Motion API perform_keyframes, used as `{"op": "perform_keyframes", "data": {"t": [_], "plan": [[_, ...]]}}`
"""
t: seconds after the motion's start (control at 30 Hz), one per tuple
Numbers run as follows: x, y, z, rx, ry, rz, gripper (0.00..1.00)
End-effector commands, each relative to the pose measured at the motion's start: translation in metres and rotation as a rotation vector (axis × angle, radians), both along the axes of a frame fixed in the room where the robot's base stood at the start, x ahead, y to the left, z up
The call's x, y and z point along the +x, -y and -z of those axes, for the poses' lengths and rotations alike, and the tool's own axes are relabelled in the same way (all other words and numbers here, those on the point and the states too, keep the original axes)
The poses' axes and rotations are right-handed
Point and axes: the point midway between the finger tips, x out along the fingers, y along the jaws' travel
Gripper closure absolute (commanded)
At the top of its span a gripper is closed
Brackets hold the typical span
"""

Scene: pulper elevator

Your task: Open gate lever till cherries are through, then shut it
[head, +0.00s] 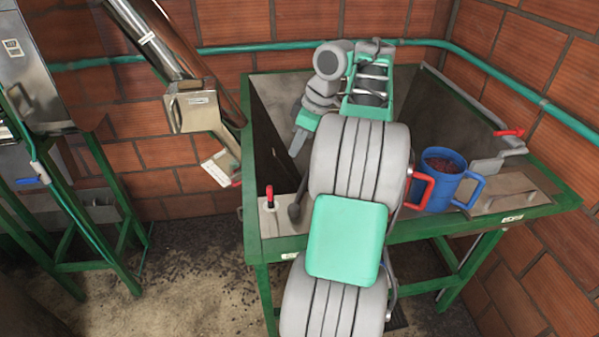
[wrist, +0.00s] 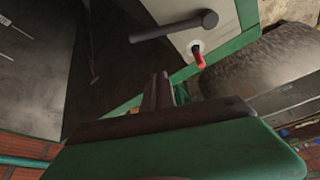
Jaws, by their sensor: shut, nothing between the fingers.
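A short red-handled lever (head: 268,195) stands upright on the pale plate at the left front corner of the green-framed tank. It also shows in the wrist view (wrist: 198,56). A dark grey bar with a rounded end (head: 296,208) is beside it, also in the wrist view (wrist: 178,25). I cannot tell which one is the gate lever. Dark red cherries (head: 442,165) fill a blue bucket (head: 438,195) on the tank's right front ledge. My gripper (head: 296,148) is shut and empty over the tank's left side, apart from the levers; its fingers show in the wrist view (wrist: 158,92).
A metal chute with a beige outlet box (head: 195,108) slopes down at the tank's left. A grey pipe valve with a red handle (head: 508,133) is at the right rim. My arm hides much of the tank. Floor (head: 185,285) at left front is open.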

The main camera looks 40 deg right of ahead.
Motion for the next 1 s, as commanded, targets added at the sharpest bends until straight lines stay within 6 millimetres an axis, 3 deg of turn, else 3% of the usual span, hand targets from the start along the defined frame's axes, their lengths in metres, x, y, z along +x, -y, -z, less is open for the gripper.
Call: {"op": "perform_keyframes", "data": {"t": [0.03,0.4,0.63,1.0], "plan": [[0.003,-0.003,0.015,0.002,-0.001,-0.001,1.00],[0.027,-0.018,0.088,0.002,-0.001,0.000,1.00],[-0.004,0.002,0.088,0.001,-0.001,0.004,1.00],[-0.008,0.004,0.089,0.001,0.001,0.002,1.00]]}}
